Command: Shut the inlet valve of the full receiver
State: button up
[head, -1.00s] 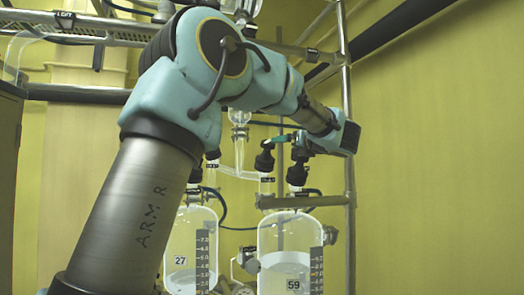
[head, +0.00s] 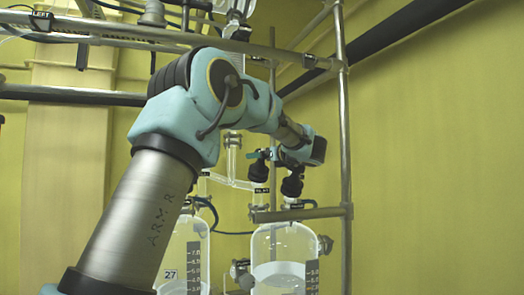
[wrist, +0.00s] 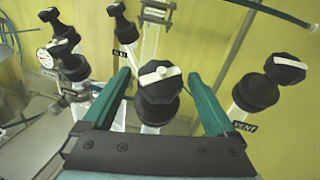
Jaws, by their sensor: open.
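Two glass receivers stand side by side in the head view: one marked 27 (head: 182,250) on the left and one marked 59 (head: 284,248) on the right. The liquid surface in 59 looks higher than in 27. My gripper (wrist: 160,76) is open. In the wrist view, a black valve knob (wrist: 160,88) with a white bar sits between its fingers, with no clear contact. In the head view, the fingers are beside the left-hand black valve (head: 259,170) above receiver 59. The label under the central knob is hidden in the wrist view.
A black valve labelled VENT (wrist: 256,92) stands close right of my gripper. Another VENT valve (wrist: 124,27) and several black knobs stand at the left. A metal upright (head: 346,150) and crossbar (head: 300,214) frame the receivers.

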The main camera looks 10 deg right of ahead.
jog(key=shift+w+a, duration=0.1)
jog(key=shift+w, duration=0.2)
jog(key=c, duration=1.4)
jog(key=shift+f+h+b, duration=0.15)
jog(key=shift+h+b, duration=0.15)
jog(key=shift+b, duration=0.2)
